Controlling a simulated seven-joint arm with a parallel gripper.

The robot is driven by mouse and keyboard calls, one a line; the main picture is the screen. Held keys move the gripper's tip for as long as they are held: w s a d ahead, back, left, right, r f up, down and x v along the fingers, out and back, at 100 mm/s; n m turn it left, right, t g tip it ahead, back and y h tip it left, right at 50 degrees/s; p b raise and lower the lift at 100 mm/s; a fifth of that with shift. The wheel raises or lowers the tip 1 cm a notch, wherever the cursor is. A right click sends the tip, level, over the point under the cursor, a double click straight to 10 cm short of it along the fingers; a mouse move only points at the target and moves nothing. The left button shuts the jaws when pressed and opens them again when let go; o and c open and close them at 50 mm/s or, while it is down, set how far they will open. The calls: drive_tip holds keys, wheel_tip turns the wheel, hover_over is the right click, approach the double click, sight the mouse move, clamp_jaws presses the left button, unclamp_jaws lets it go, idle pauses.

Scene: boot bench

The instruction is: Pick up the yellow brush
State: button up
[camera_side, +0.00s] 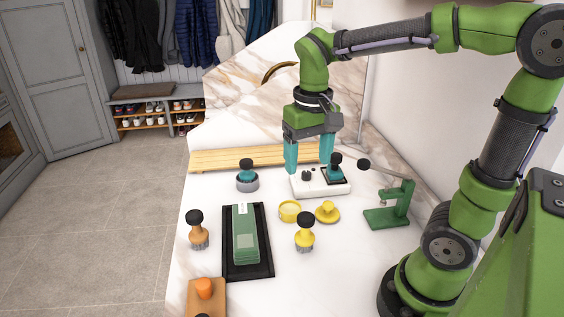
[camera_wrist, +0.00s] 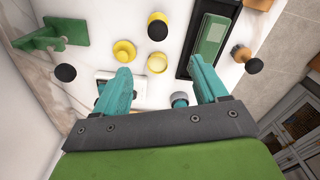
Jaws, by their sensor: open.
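The yellow brush (camera_side: 305,233) stands upright on the marble bench, right of the black tray, with a black ball knob on top and grey bristles at its base. In the wrist view its black knob (camera_wrist: 157,31) is at top centre and hides most of the yellow body. My gripper (camera_side: 309,166) is open and empty, pointing down, well behind the brush and above the white holder. In the wrist view my gripper's (camera_wrist: 160,72) two teal fingers are wide apart, with the brush beyond them.
A yellow tin (camera_side: 290,211) and yellow knobbed lid (camera_side: 327,213) lie between brush and gripper. The white holder (camera_side: 306,190) carries a teal brush (camera_side: 335,168). A green stand (camera_side: 392,208) is right. The black tray (camera_side: 264,268) holds a green box; an orange brush (camera_side: 198,235) is left.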

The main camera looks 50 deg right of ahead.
hover_over(306, 215)
drive_tip(key=f, duration=1)
drive_tip(key=shift+s+f, duration=0.25)
drive_tip(key=shift+f, duration=0.1)
drive_tip(key=shift+w+f, duration=0.15)
drive_tip(key=shift+f, duration=1.35)
drive_tip(key=shift+w+f, duration=0.1)
drive_tip(key=shift+f, duration=1.35)
drive_tip(key=shift+c, duration=0.4)
drive_tip(key=c, duration=1.1)
drive_tip(key=shift+o, duration=0.2)
drive_tip(key=shift+r, duration=0.1)
wheel_tip(306, 215, up, 10)
drive_tip(key=shift+f, duration=0.1)
